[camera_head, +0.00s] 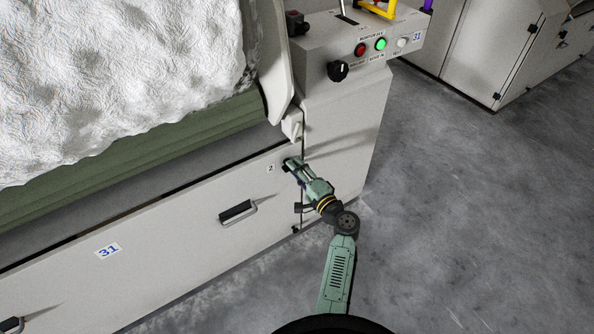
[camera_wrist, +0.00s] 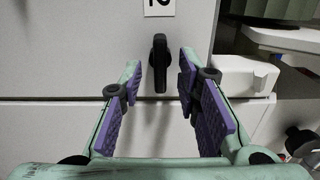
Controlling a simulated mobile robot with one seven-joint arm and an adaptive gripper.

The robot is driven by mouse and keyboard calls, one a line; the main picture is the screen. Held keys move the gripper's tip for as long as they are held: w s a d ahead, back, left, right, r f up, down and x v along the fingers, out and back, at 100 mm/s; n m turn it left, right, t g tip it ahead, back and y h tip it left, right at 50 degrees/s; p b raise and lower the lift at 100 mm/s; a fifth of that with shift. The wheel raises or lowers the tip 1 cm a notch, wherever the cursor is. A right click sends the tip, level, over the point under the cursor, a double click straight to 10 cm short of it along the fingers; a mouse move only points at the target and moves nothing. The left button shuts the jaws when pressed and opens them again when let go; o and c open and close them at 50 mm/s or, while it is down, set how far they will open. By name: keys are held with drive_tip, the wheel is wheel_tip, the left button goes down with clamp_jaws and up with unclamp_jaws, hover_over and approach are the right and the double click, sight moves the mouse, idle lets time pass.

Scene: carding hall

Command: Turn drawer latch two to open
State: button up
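Drawer latch two is a small black turn handle (camera_wrist: 160,62) on the pale drawer front. In the wrist view its long side runs up and down, below a white number label (camera_wrist: 159,7) cut off by the top edge. My gripper (camera_head: 293,165) is at the right end of the drawer front, beside the label "2" (camera_head: 270,168). In the wrist view my gripper (camera_wrist: 160,68) is open, with one purple-padded finger on each side of the latch. Gaps show between the pads and the latch. In the head view my gripper mostly hides the latch.
The long drawer (camera_head: 165,233) has a black pull handle (camera_head: 238,211) and a label "31" (camera_head: 108,250). A white bracket (camera_head: 291,125) juts out above my gripper. A control panel (camera_head: 365,50) with buttons stands above. Grey floor (camera_head: 450,210) to the right is clear.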

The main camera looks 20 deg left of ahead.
drive_tip(key=v, duration=1.2)
idle(0.3)
